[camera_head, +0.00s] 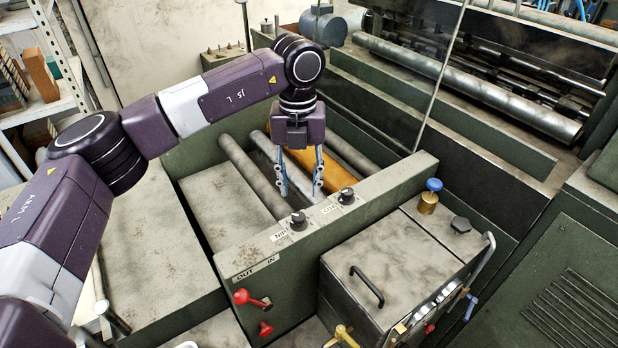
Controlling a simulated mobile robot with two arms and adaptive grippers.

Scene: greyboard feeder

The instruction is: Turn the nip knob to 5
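The nip knob (299,221) is a small black knob on top of the green panel, beside a white label (279,236) that reads NIP. Its setting is too small to read. A second black knob (346,196) with its own small label sits to its right on the same panel. My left gripper (301,192) points down with its two blue-grey fingers spread apart and nothing between them. Its fingertips appear just above and behind the nip knob in the picture. I cannot tell how far apart they are in depth. My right gripper is out of view.
Rollers, one of them orange (337,177), lie behind the panel. Red levers (251,299) stick out in front under the OUT IN label (256,269). A grey box with a black handle (367,287) stands at front right. A blue-topped brass knob (429,197) is further right.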

